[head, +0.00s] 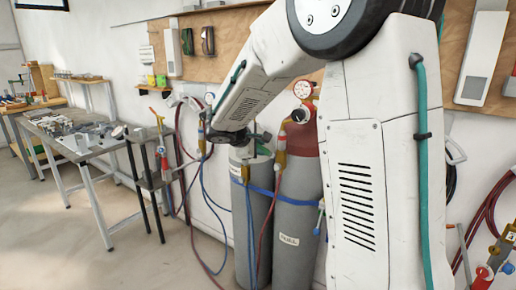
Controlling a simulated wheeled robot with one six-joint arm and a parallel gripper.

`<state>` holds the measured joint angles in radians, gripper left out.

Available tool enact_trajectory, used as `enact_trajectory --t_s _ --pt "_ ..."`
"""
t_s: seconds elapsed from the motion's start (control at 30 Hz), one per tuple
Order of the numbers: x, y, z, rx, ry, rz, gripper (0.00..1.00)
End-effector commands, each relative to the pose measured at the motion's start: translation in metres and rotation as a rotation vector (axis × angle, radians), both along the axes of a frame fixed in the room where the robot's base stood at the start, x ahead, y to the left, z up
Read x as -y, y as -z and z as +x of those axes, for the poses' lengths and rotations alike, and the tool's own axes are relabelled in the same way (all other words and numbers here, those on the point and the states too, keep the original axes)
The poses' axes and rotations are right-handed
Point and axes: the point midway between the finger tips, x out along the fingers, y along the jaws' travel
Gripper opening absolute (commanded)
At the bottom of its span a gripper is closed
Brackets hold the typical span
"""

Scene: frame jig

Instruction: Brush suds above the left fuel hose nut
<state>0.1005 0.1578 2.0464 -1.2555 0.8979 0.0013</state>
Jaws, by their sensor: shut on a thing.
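The grey fuel cylinder (291,240) with a dark red shoulder stands upright against the wall, its label facing me. Its brass regulator and gauge (303,90) are at the top. The left fuel hose nut is too small to tell apart, and I make out no suds. My gripper (232,138) is the small dark end of my arm, in front of the top of the other cylinder. Its fingers do not show clearly. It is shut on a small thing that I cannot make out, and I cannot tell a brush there.
A second grey cylinder (257,225) stands left of the fuel one, with a blue strap (262,190) across both. Red and blue hoses hang beside them. A narrow dark stand (150,183) and a metal table (75,145) with parts are left. The floor at front left is clear.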

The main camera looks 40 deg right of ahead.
Motion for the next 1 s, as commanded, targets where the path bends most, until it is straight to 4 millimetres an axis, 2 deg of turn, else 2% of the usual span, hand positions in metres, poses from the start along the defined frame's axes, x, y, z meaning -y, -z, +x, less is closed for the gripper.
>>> enact_trajectory --t_s 0.67,1.0 --pt "0.011 0.0 0.002 0.0 0.0 0.0 0.0" --pt "0.018 0.0 -0.023 0.0 0.001 0.0 0.0"
